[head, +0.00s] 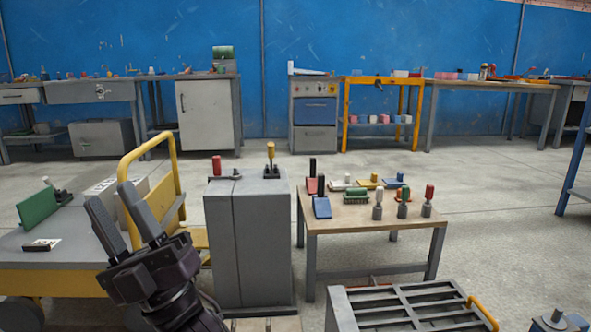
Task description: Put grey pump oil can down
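I cannot tell for sure which thing is the grey pump oil can. Small upright grey-bodied pieces stand along the front right of the low wooden table: one with a pale top (377,204), one with a green top (403,203) and one with a red top (428,201).
A grey cabinet (233,242) stands between the cart (30,278) and the low table (333,222). Colored brushes and blocks lie on the table's back half. A slotted grey box (345,309) is at the front. Benches line the blue wall; the floor (500,210) right of the table is clear.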

